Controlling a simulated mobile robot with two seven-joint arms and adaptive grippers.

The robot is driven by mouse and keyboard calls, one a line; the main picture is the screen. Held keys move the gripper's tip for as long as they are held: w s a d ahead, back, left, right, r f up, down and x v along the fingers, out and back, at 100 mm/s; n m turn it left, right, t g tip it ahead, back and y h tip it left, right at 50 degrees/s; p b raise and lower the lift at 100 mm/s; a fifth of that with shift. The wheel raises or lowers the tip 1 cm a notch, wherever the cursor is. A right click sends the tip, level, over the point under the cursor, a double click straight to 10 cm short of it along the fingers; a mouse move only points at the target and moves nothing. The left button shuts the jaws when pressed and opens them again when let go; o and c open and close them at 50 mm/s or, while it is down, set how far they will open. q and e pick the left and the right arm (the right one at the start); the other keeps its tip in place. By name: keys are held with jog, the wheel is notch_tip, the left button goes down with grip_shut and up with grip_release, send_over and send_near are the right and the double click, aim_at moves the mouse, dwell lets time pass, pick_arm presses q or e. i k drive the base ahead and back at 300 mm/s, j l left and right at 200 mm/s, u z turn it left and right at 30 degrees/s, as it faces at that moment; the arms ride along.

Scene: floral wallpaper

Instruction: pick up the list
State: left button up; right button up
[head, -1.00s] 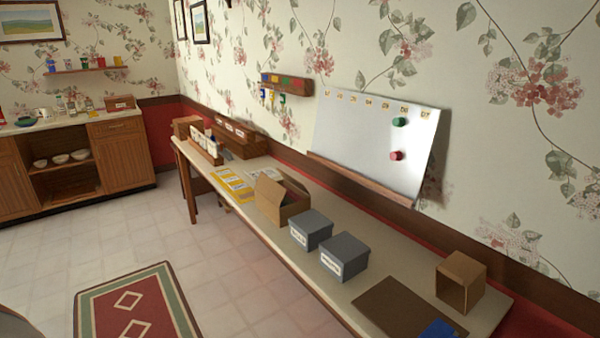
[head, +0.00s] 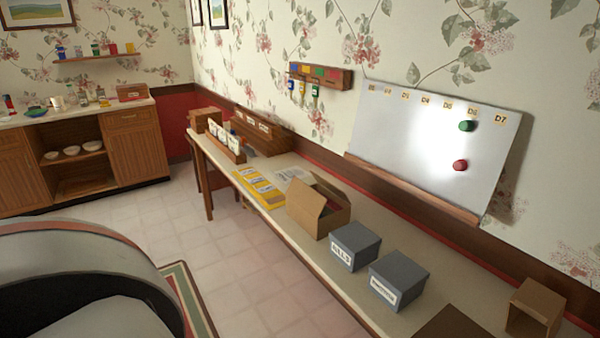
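I cannot tell for certain which item is the list. A white paper (head: 293,174) lies flat on the long table, behind the open cardboard box, its print too small to read. A yellow board with several pale labels (head: 260,188) lies beside it, nearer the table's front edge. Neither of my grippers is in view.
The long table (head: 400,240) also holds the open cardboard box (head: 318,212), two grey lidded boxes (head: 355,246) (head: 398,278), wooden racks (head: 258,133) and a small open box (head: 534,308). A whiteboard (head: 430,140) and key rack (head: 322,76) are above. Tiled floor (head: 225,240) is open in front.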

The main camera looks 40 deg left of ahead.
aim_at(286, 175)
jog(key=i+j+z, duration=0.15)
jog(key=j, duration=0.8)
jog(key=j+z, duration=0.15)
jog(key=j, duration=0.8)
